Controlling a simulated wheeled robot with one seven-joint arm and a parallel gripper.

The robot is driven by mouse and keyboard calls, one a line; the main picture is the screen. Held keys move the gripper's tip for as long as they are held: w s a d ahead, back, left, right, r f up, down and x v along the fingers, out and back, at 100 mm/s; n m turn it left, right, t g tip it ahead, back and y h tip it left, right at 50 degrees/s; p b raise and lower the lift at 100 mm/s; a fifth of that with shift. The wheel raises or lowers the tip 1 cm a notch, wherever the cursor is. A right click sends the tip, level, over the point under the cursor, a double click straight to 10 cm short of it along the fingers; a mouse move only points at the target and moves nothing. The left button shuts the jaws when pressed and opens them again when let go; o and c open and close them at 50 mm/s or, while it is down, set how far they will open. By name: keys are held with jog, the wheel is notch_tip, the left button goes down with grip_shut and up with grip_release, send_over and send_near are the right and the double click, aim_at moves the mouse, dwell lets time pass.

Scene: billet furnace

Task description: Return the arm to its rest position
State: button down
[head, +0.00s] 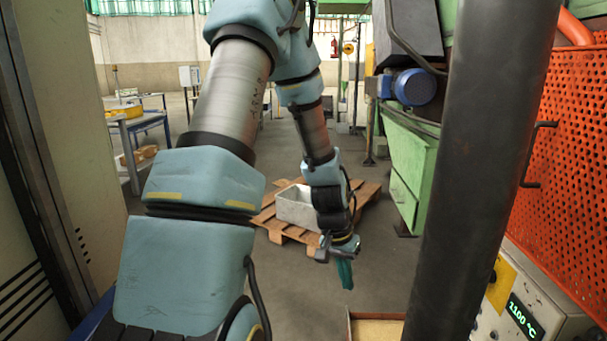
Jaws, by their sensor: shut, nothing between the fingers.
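My arm rises from the lower left of the head view, bends over at the top and hangs down again near the middle. My gripper (345,277) is at its lower end and points down, with nothing seen in it. It hangs above the floor, in front of the right part of a wooden pallet (272,228). The fingers are small and dark here and look closed together. My arm covers part of the pallet and of the room behind.
A grey bin (296,206) stands on the pallet. A dark post (482,180) stands close on the right, before an orange perforated panel (567,180) and a control box (520,312) reading 1100 °C. A box edge (349,328) shows below my gripper. A table (124,122) stands back left.

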jog(key=s+a+r+n+y+p, duration=0.1)
jog(key=s+a+r+n, duration=0.1)
jog(key=a+r, duration=0.6)
jog(key=s+a+r+n+t+y+p, duration=0.1)
jog(key=s+a+r+n+p, duration=0.1)
jog(key=a+r, duration=0.6)
jog(key=shift+s+a+r+n+p, duration=0.35)
jog(key=shift+s+r+n, duration=0.35)
jog(key=shift+s, duration=0.5)
